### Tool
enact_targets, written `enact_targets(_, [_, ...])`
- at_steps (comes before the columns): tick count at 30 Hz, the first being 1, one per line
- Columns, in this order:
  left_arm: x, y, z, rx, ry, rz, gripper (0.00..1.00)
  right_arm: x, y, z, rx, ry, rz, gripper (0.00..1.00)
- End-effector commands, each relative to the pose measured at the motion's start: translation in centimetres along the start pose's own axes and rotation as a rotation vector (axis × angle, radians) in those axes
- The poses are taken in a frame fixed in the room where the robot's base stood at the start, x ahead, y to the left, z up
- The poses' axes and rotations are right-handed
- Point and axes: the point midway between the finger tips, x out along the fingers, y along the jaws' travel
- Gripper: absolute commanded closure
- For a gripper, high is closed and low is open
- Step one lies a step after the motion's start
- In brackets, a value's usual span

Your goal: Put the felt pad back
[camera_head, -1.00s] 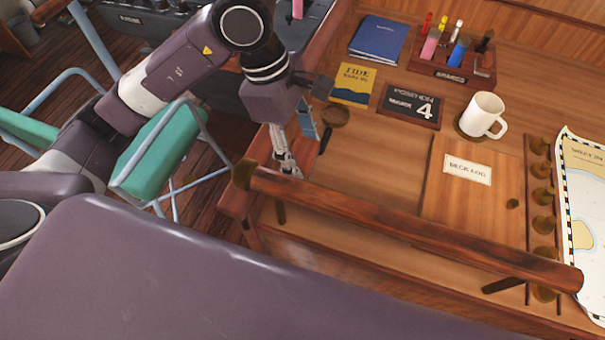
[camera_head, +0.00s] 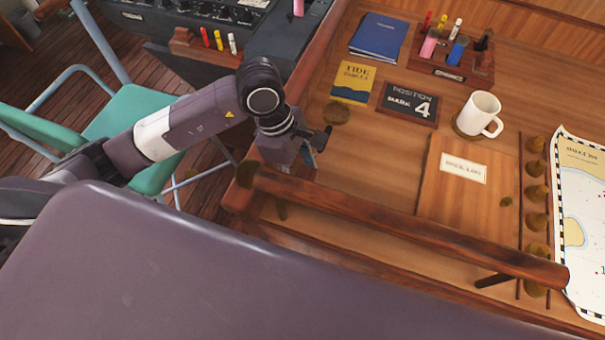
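I cannot tell for sure which thing is the felt pad. A pink block (camera_head: 429,44) and a blue block (camera_head: 457,51) stand in the wooden rack (camera_head: 440,70) at the back of the desk. A brown round patch (camera_head: 336,113) lies bare on the desk, just beyond my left gripper. My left gripper (camera_head: 308,160) points down at the desk's left edge, near the end of the wooden rail. Its fingertips are mostly hidden by its own body, and a small bluish part shows beside it. I cannot tell whether it holds anything. My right gripper is out of view.
A white mug (camera_head: 480,114), a position card (camera_head: 409,104), a yellow booklet (camera_head: 354,82) and a blue book (camera_head: 378,37) lie across the desk. A raised wooden rail (camera_head: 400,225) runs along the front. A green chair (camera_head: 125,115) stands beneath my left arm.

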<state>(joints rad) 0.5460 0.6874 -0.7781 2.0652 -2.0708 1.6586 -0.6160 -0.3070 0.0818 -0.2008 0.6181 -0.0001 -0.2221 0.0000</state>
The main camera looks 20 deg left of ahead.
Motion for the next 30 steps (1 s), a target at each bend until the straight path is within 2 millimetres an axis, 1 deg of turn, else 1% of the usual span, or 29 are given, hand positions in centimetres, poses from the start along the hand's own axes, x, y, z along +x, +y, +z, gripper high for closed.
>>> enact_targets(4, [0.4, 0.0, -0.1, 0.000, 0.000, 0.000, 0.69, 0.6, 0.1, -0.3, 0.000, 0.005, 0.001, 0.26])
enact_targets(5, [0.2, 0.0, -0.1, 0.000, 0.000, 0.000, 0.43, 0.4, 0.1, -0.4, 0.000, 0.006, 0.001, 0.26])
enact_targets(6, [0.2, 0.0, -0.1, 0.000, 0.000, 0.000, 0.39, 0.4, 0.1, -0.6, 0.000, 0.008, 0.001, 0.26])
enact_targets(14, [0.2, 0.0, -0.1, 0.000, 0.000, 0.000, 0.39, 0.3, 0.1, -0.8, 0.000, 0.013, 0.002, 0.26])
enact_targets(18, [-0.3, 0.0, 0.1, 0.000, 0.000, 0.000, 0.39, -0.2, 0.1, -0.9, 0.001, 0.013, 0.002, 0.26])
enact_targets(19, [-0.5, 0.1, 0.0, 0.001, 0.000, 0.003, 0.39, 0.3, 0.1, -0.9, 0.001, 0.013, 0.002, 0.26])
enact_targets(23, [-2.7, 0.2, -0.1, 0.003, 0.001, 0.007, 0.39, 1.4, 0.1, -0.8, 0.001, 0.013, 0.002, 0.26])
enact_targets(30, [-8.1, 0.2, -0.1, 0.001, 0.000, 0.007, 0.39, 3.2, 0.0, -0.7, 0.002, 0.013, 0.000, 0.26])
